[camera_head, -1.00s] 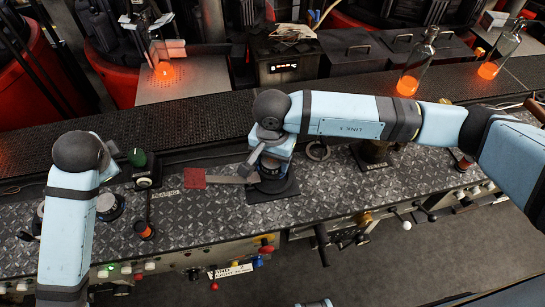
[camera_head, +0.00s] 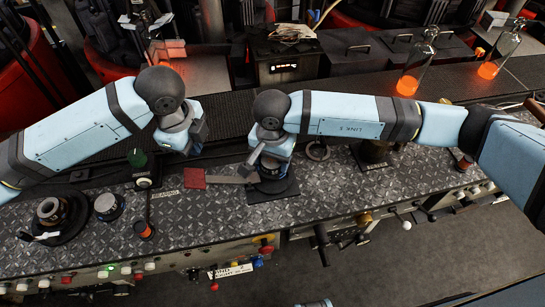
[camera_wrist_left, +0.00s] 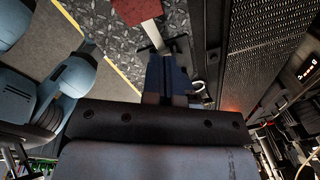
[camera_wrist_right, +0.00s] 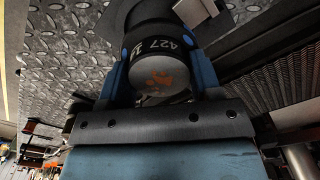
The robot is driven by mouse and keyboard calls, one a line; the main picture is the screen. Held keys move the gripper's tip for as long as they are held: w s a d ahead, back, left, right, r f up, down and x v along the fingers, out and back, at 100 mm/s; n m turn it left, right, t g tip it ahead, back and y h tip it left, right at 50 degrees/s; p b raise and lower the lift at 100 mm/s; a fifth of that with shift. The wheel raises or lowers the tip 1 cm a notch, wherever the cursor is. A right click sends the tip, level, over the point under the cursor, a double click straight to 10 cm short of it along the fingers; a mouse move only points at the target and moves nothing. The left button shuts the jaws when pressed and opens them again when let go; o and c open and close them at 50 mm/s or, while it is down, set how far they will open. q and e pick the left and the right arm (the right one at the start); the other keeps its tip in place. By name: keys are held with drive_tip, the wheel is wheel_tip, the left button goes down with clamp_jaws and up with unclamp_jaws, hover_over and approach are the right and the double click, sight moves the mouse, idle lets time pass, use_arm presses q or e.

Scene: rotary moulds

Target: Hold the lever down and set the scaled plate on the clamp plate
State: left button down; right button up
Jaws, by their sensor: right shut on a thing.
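My right gripper (camera_wrist_right: 163,78) is shut on a dark cylindrical piece with "427" on its band (camera_wrist_right: 165,42), taken to be the scaled plate. In the head view this gripper (camera_head: 270,160) is over a dark square base (camera_head: 285,193), probably the clamp plate. I cannot tell whether the piece touches it. A flat metal lever (camera_head: 228,180) with a red pad (camera_head: 194,178) runs left from there. My left gripper (camera_head: 196,148) is behind and above the red pad, apart from it. Its blue fingers (camera_wrist_left: 167,72) look together and empty, with the red pad (camera_wrist_left: 135,10) beyond them.
A round black fixture (camera_head: 58,214) and a blue-ringed disc (camera_head: 108,207) stand at the bench's left. Glass bottles with glowing bases (camera_head: 415,68) stand behind.

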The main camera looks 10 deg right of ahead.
sight(191, 177)
use_arm(q)
drive_tip(key=shift+s+a+f+g+y, duration=0.2)
drive_tip(key=shift+a+g, duration=0.05)
drive_tip(key=shift+a, duration=0.25)
drive_tip(key=shift+s+a+f+g+y, duration=0.15)
drive_tip(key=shift+s+a+g+y, duration=0.1)
drive_tip(key=shift+a, duration=0.2)
drive_tip(key=shift+f, duration=2.9)
drive_tip(key=shift+f, duration=0.15)
drive_tip(key=shift+a+f, duration=0.2)
drive_tip(key=shift+f, duration=1.2)
drive_tip(key=shift+a+f, duration=0.2)
drive_tip(key=shift+f, duration=1.15)
use_arm(e)
drive_tip(key=shift+f, duration=0.7)
drive_tip(key=shift+f, duration=0.15)
